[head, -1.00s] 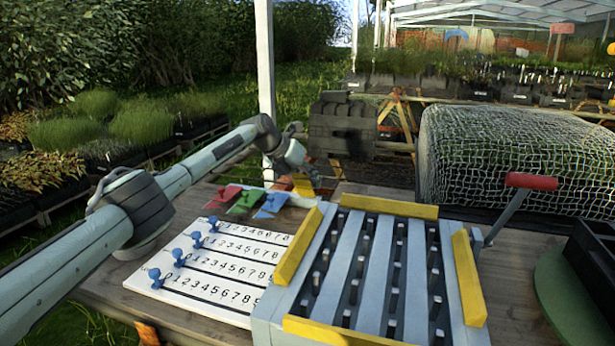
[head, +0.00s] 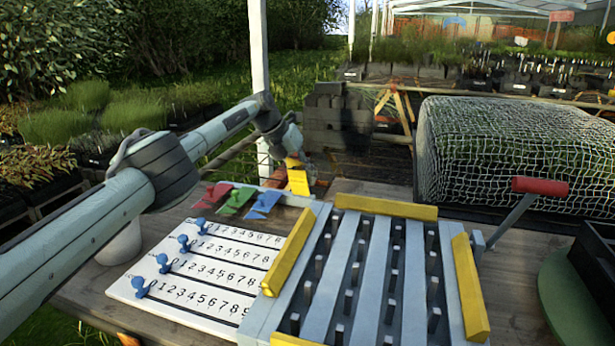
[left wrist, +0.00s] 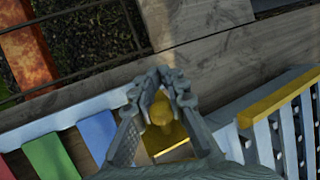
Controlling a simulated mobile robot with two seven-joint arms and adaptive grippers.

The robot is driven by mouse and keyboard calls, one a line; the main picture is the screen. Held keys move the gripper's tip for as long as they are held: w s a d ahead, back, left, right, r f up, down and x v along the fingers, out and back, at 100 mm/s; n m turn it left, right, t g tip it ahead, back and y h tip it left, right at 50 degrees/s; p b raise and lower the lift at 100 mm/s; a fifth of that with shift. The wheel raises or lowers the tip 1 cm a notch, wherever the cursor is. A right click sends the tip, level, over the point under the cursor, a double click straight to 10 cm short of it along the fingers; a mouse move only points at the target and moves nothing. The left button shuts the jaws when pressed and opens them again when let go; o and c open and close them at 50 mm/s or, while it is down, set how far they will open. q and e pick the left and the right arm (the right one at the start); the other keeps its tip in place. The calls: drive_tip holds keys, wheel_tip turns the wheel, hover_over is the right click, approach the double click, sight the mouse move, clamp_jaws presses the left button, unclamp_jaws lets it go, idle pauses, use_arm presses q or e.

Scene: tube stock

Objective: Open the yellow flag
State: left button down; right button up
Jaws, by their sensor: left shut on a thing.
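The yellow flag (head: 298,177) stands raised at the right end of the row of flags in the head view. My left gripper (head: 292,158) is at its top edge. In the left wrist view my left gripper (left wrist: 160,92) is shut on the yellow flag's knob (left wrist: 160,112), with the yellow plate showing below it. The red flag (head: 214,194), green flag (head: 236,201) and blue flag (head: 263,204) lie folded to the left of it. My right gripper is not in view.
A white number board (head: 128,290) with blue pegs lies in front of the flags. A grey slatted rack with yellow rails (head: 385,207) stands to the right, close to the yellow flag. A red-handled lever (head: 540,186) sticks up at its right.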

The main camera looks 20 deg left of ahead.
use_arm(q)
drive_tip(key=c, duration=1.6)
unclamp_jaws()
drive_tip(key=v, duration=1.2)
drive_tip(key=shift+s+f, duration=0.1)
